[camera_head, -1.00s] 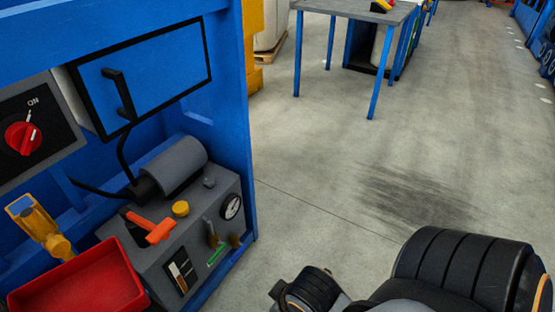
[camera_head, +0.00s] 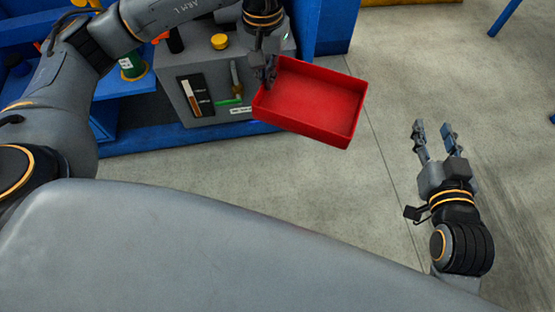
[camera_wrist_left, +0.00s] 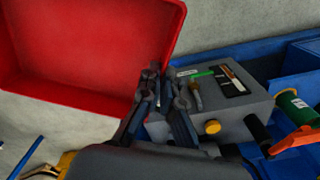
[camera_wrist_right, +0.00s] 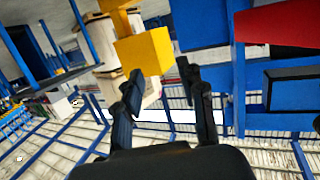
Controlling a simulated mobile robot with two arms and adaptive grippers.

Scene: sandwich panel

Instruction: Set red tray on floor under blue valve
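The red tray (camera_head: 315,100) is a shallow open box, empty. In the head view it is held in the air, slightly tilted, in front of the grey box's right side and over the floor. My left gripper (camera_head: 268,78) is shut on its left rim; the left wrist view also shows the tray (camera_wrist_left: 85,50) with the fingers (camera_wrist_left: 160,85) at its edge. My right gripper (camera_head: 433,130) is open and empty, right of the tray; its spread fingers show in the right wrist view (camera_wrist_right: 160,75). I cannot make out a blue valve in any view.
A grey control box (camera_head: 205,85) with a yellow knob (camera_head: 219,41) and green-handled fitting stands on the blue panel's base (camera_head: 150,141). A green spool-like part (camera_head: 132,67) is left of it. Concrete floor (camera_head: 300,190) below and right of the tray is clear.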

